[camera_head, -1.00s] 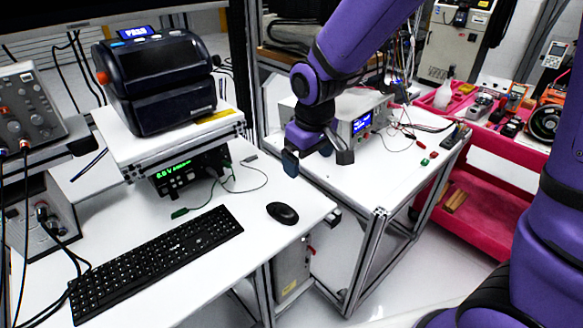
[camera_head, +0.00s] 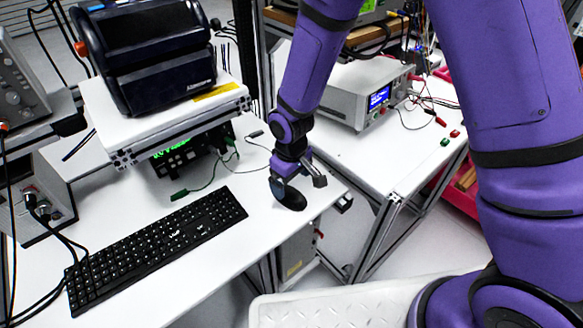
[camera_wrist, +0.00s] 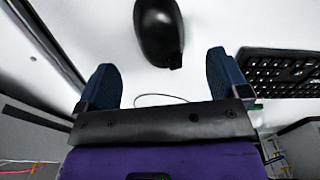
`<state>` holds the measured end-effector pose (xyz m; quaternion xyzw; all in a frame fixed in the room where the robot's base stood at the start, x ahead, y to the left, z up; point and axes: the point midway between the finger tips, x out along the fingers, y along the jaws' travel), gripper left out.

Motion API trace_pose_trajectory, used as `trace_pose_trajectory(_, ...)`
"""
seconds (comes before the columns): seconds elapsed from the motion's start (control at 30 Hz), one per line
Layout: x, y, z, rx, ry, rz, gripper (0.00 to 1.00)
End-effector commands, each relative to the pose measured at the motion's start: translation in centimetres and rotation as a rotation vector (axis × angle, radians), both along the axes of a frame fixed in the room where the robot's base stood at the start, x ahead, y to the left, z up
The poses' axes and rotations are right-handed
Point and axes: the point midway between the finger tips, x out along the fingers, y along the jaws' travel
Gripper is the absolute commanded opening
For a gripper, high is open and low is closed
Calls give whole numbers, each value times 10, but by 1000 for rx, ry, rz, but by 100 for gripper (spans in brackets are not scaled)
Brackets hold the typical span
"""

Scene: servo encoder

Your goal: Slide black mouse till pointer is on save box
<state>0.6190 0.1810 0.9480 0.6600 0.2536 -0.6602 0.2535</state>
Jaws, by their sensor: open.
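The black mouse (camera_head: 292,200) lies on the white desk to the right of the keyboard, partly hidden by my gripper. In the wrist view the mouse (camera_wrist: 158,30) is at the top, ahead of and between the fingertips and apart from them. My gripper (camera_head: 299,182) hangs over the mouse in the head view. Its two blue fingers (camera_wrist: 160,76) are spread open with nothing between them.
The black keyboard (camera_head: 155,248) lies left of the mouse. A shelf (camera_head: 165,120) carrying a dark printer-like device (camera_head: 150,55) stands behind. A thin cable runs on the desk nearby. The desk edge is just right of the mouse. A second white table (camera_head: 385,145) stands further right.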

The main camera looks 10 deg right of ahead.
Motion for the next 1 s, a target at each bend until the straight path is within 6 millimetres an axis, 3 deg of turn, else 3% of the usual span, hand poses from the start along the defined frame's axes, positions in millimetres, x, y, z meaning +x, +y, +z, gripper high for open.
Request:
trace_pose_trajectory(0.2, -1, -1, -36, -3, 3, 0, 93)
trace_pose_trajectory(0.4, 0, 0, -55, -1, 1, 0, 93)
trace_pose_trajectory(0.83, 0, 0, -62, 0, 0, 0, 93)
trace_pose_trajectory(1.0, 0, 0, -62, 0, 0, 0, 54)
